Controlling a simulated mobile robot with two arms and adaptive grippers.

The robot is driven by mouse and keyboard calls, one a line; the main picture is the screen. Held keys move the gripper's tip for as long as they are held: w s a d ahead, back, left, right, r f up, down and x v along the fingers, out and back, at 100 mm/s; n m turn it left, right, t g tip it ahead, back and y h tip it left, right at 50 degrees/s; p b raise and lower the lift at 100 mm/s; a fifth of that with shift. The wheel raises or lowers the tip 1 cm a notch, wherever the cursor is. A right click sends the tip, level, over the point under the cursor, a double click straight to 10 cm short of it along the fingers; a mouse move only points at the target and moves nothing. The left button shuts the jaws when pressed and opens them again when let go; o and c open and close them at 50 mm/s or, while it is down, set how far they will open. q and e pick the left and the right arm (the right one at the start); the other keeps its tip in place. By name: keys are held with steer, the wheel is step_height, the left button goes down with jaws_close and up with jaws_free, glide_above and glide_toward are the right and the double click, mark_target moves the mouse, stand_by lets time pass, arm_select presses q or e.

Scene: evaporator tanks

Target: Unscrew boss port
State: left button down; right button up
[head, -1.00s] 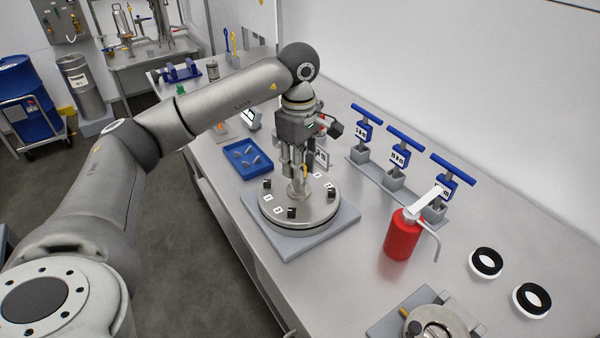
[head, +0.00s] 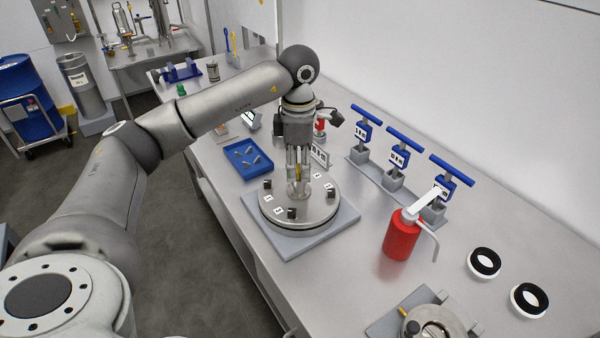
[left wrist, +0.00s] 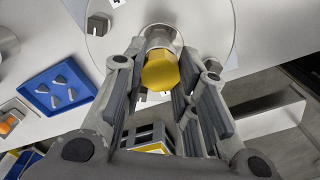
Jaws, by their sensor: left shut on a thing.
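The round steel lid (head: 325,208) lies flat on a grey base plate on the bench. Several dark clamps and white number labels sit around its rim. The boss port (head: 299,189) stands up at the middle of the lid. Its yellow hex cap (left wrist: 160,72) shows between the fingers in the left wrist view. My left gripper (head: 298,177) points straight down over the lid and is shut on the yellow cap, with one finger on each side. The fingers hide most of the cap in the head view; I cannot tell how far its thread is engaged. My right gripper is not in view.
A blue tray (head: 233,168) with small grey parts lies left of the lid. A red bottle (head: 401,238) stands to the right. Blue-handled valves (head: 400,157) line the back. Two black-and-white rings (head: 485,263) lie at the right. The bench front edge is close left of the lid.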

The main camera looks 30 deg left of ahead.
mark_target(299, 168)
arm_select(q)
steer(key=shift+n, duration=1.3)
steer(key=n+p, duration=0.1)
steer(key=n, duration=0.4)
steer(key=shift+r, duration=0.1)
steer(key=shift+r+p, duration=0.9)
steer(key=shift+r, duration=0.3)
steer(key=shift+r+p, duration=1.75)
steer(key=shift+r, duration=0.75)
